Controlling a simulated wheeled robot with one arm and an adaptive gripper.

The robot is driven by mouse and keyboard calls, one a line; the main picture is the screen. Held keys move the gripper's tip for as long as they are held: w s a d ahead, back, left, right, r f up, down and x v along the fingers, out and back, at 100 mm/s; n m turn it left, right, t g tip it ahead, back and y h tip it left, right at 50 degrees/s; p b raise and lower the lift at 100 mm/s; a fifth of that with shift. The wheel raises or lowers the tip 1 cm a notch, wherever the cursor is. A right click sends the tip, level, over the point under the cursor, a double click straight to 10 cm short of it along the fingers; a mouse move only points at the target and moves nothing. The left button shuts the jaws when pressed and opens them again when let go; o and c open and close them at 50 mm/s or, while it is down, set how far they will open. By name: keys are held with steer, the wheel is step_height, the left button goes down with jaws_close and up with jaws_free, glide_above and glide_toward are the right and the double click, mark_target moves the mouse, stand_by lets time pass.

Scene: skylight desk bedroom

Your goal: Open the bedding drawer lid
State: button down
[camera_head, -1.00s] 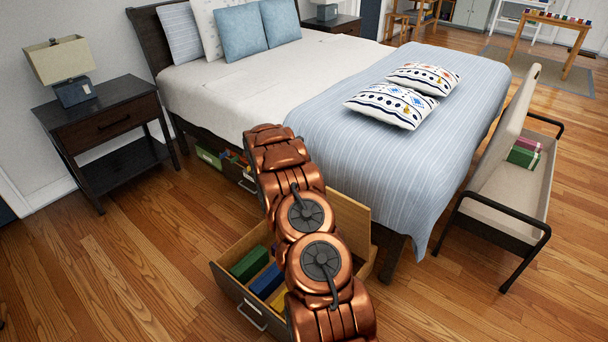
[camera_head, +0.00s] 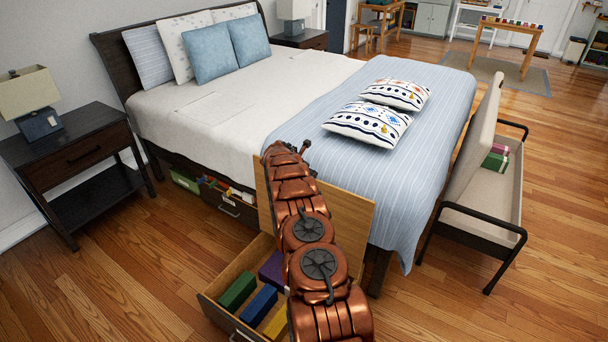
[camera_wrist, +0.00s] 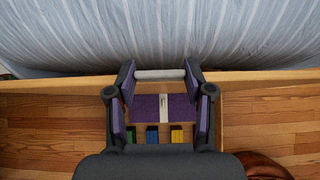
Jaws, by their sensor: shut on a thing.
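The bedding drawer (camera_head: 213,309) is pulled out from under the bed's near side. Its light wooden lid (camera_head: 350,215) stands raised, close to upright, at the bed side of the drawer. Purple, green, blue and yellow boxes show inside. In the wrist view, my gripper (camera_wrist: 160,75) is shut on a pale bar-shaped handle (camera_wrist: 159,74) at the lid's edge (camera_wrist: 255,79). The open drawer with its boxes shows below between the fingers. In the head view my arm crosses in front of the lid and hides its middle; the grip itself is not clear there.
The bed (camera_head: 425,160) with its striped blanket is right behind the lid. A second drawer (camera_head: 232,206) stands partly open further left. A nightstand (camera_head: 80,165) is at left, a bench with a raised seat (camera_head: 485,150) at right. Left floor is clear.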

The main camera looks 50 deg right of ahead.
steer(key=shift+s+d, duration=0.15)
steer(key=shift+d, duration=0.7)
steer(key=c, duration=0.7)
jaws_free()
steer(key=shift+o, duration=1.3)
steer(key=shift+w+a, duration=0.2)
steer(key=shift+r, duration=0.1)
steer(key=v, duration=1.2)
